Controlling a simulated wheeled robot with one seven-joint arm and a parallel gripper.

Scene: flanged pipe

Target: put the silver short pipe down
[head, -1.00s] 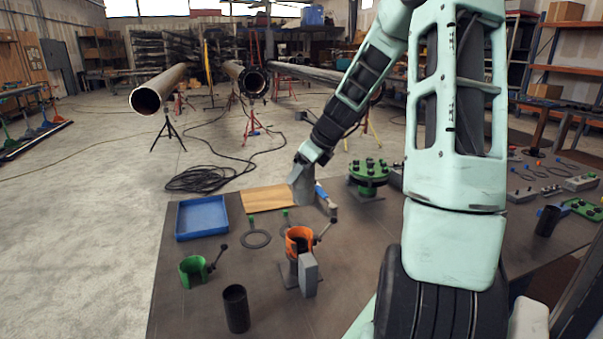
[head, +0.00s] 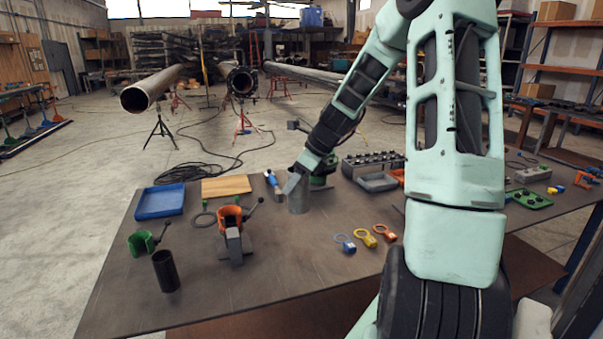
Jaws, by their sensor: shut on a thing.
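The silver short pipe (head: 299,203) is a grey upright cylinder at the middle of the dark table (head: 215,290). My gripper (head: 297,183) reaches down from the upper right and is shut on the pipe's upper part. The fingers are small here and partly merge with the grey pipe. The pipe's lower end appears at or just above the tabletop; I cannot tell whether it touches.
A green flanged part (head: 322,172) stands close behind the pipe. An orange holder (head: 230,218), blue tray (head: 160,201), wooden board (head: 226,187) and black pipe (head: 165,271) are to the left. Coloured rings (head: 365,238) lie front right. The table's front middle is clear.

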